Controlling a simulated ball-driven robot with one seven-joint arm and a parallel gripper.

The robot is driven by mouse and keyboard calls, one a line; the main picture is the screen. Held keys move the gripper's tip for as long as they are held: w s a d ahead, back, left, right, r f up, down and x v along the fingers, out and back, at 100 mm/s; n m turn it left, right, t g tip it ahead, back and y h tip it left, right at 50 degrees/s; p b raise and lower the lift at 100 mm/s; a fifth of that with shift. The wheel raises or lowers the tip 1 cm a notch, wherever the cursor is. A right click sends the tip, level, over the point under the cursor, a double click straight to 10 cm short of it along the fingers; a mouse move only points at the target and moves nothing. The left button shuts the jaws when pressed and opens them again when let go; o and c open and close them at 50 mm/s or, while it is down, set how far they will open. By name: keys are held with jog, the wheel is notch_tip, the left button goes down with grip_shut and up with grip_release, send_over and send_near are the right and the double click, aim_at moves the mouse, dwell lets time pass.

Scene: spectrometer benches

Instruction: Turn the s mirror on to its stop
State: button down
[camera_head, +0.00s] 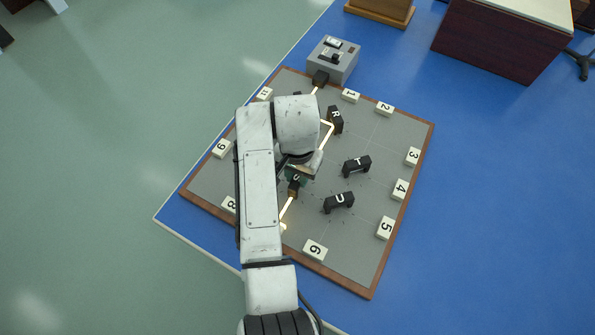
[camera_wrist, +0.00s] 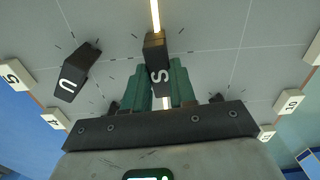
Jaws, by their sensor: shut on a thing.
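The s mirror (camera_head: 293,190) is a small black block with a white S on top, standing on the grey board (camera_head: 370,245). In the wrist view the s mirror (camera_wrist: 156,55) shows between the green fingers of my gripper (camera_wrist: 158,72). My gripper (camera_head: 298,174) is shut on it, one finger on each side. A bright beam (camera_head: 289,212) runs from the s mirror towards the board's lower edge. The wrist view also shows light on the mirror's near side, between the fingers. My arm hides part of the board, and the mirror's stop cannot be made out.
The r mirror (camera_head: 336,119), t mirror (camera_head: 357,166) and u mirror (camera_head: 339,202) stand nearby on the board. A grey switch box (camera_head: 333,62) sits at its far edge. Numbered white blocks, such as 6 (camera_head: 315,250), line the rim. A dark cabinet (camera_head: 497,42) stands at back right.

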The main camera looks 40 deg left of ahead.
aim_at(298, 177)
jog(key=n+p, duration=0.2)
jog(key=n, duration=0.1)
jog(key=shift+r+n+p, duration=0.15)
jog(key=shift+n+p, duration=1.1)
jog(key=shift+n, duration=1.15)
jog(key=c, duration=0.9)
grip_release()
notch_tip(298, 177, up, 10)
jog(key=shift+r+b, duration=0.25)
jog(key=shift+b, duration=0.25)
